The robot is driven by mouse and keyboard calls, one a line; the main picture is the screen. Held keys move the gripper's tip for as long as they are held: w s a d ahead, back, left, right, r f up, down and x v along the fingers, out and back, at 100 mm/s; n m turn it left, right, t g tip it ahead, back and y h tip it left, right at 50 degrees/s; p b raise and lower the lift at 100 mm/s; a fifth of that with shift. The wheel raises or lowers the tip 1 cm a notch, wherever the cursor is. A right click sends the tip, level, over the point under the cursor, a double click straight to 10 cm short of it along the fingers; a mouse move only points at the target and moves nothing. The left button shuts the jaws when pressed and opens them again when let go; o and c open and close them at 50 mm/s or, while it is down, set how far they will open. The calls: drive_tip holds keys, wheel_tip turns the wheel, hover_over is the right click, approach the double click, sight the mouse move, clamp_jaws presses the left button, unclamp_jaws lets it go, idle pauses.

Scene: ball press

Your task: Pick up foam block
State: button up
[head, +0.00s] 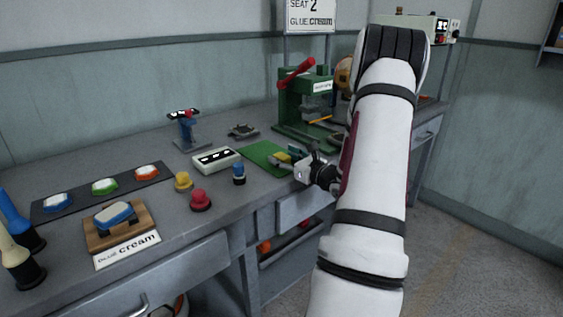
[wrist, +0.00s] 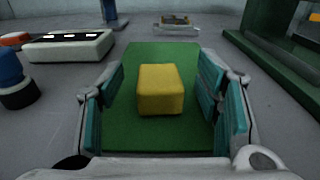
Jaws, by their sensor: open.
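The foam block (wrist: 161,90) is a yellow block lying on a green mat (wrist: 190,55). In the wrist view it sits between the two teal-padded fingers of my gripper (wrist: 160,100), with a gap on each side. In the head view the yellow block (head: 283,157) shows at the mat (head: 261,153) near the bench's front edge, partly hidden by my gripper (head: 290,162). My gripper is open and holds nothing.
A green press (head: 305,105) with a red lever stands behind the mat. A white box (head: 216,159) and a blue-topped peg (head: 239,174) stand left of the mat. Yellow (head: 183,181) and red (head: 201,200) knobs stand further left.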

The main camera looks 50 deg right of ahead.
sight(285, 157)
drive_tip(key=c, duration=1)
drive_tip(key=shift+r, duration=0.15)
drive_tip(key=shift+r+p, duration=0.3)
drive_tip(key=shift+r, duration=0.3)
wheel_tip(285, 157, up, 2)
drive_tip(key=shift+r+p, duration=0.25)
drive_tip(key=shift+p, duration=0.1)
drive_tip(key=p+v, duration=0.2)
drive_tip(key=v, duration=1.4)
drive_tip(key=shift+d, duration=0.1)
drive_tip(key=shift+s, duration=0.1)
